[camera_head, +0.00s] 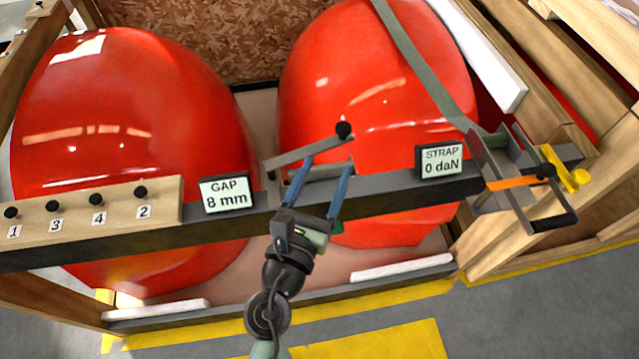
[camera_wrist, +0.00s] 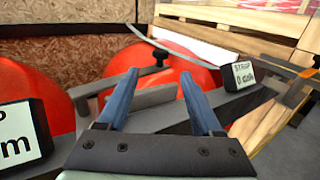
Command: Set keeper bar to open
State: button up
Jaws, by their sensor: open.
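A grey pivoted bar with a black knob (camera_head: 343,130), which looks like the keeper bar (camera_head: 300,153), tilts up to the right above the dark cross beam (camera_head: 390,198). In the wrist view the bar (camera_wrist: 112,87) and its knob (camera_wrist: 160,56) lie just beyond my fingertips. My gripper (camera_head: 327,163) is open with its two blue fingers apart and nothing seen held between them. The fingertips are close below the bar and knob; I cannot tell whether they touch. A grey plate (camera_wrist: 155,99) shows between the fingers in the wrist view (camera_wrist: 160,76).
Two large red nosecones (camera_head: 130,120) (camera_head: 375,80) stand behind the beam in a wooden crate. A GAP 8 mm display (camera_head: 227,193) is left of my gripper, a STRAP 0 daN display (camera_head: 441,160) right. A strap ratchet (camera_head: 520,195) and numbered knobs (camera_head: 98,200) flank them.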

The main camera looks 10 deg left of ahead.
jog(key=shift+v, duration=1.2)
jog(key=shift+w+d+r, duration=0.1)
jog(key=shift+d+r, duration=0.05)
jog(key=shift+r, duration=0.1)
jog(key=c, duration=0.4)
jog(key=d+r+y+p, duration=0.1)
jog(key=w+r+n+t+y+p, duration=0.1)
jog(key=w+d+r+n+p, duration=0.1)
jog(key=shift+d+r+y, duration=0.35)
jog(key=shift+r+y, duration=0.05)
grip_shut()
jog(key=n+g+y+p, duration=0.4)
jog(key=n+y+p, duration=0.1)
jog(key=y+p, duration=0.25)
send_near(346, 134)
jog(key=x, duration=0.7)
jog(key=shift+p, duration=0.35)
